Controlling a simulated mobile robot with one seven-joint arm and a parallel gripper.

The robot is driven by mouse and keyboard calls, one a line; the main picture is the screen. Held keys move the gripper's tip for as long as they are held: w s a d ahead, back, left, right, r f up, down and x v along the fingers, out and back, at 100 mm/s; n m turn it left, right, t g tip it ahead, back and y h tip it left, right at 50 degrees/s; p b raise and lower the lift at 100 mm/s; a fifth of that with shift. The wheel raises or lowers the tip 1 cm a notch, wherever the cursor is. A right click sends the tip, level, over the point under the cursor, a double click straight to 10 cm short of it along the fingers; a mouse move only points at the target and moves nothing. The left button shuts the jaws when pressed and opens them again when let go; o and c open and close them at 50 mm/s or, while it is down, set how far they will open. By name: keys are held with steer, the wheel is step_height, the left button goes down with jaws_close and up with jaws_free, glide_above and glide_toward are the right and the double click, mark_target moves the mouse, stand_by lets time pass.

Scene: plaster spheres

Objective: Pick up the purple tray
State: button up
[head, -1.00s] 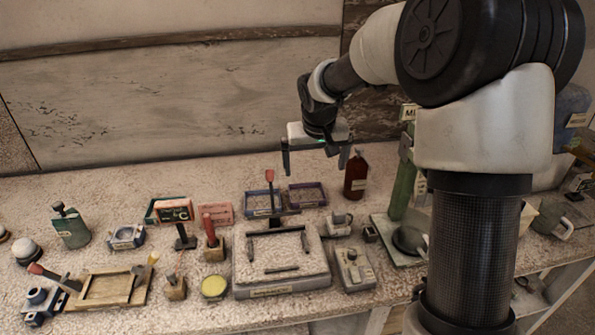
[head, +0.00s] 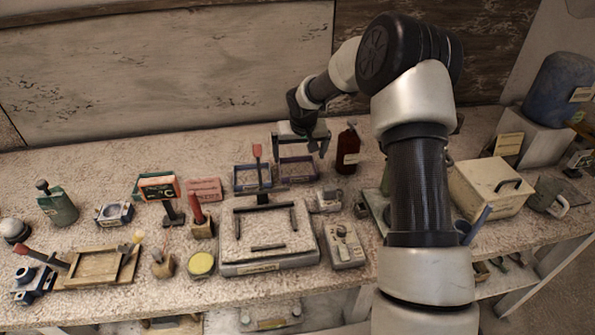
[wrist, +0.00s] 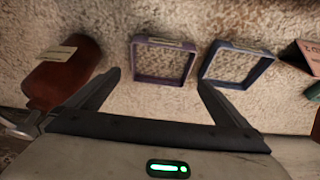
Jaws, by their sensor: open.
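The purple tray (head: 298,182) is a small open rectangular frame at the back of the bench, beside a similar blue tray (head: 240,188). In the wrist view the purple tray (wrist: 160,80) lies just ahead of and between my fingertips, with the blue tray (wrist: 237,82) to its right. My gripper (head: 301,152) is open and empty above the purple tray, its fingers pointing down. In the wrist view my gripper (wrist: 159,79) has its fingers spread wider than the tray. I see no contact with the tray.
A dark red bottle (head: 347,152) stands close to the right of the purple tray; it also shows in the wrist view (wrist: 50,85).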

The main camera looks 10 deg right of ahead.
mark_target(297, 170)
steer(key=shift+x, duration=3.15)
steer(key=shift+s+a+f+b, duration=0.1)
steer(key=shift+a+f+b, duration=0.05)
steer(key=shift+f+b, duration=0.15)
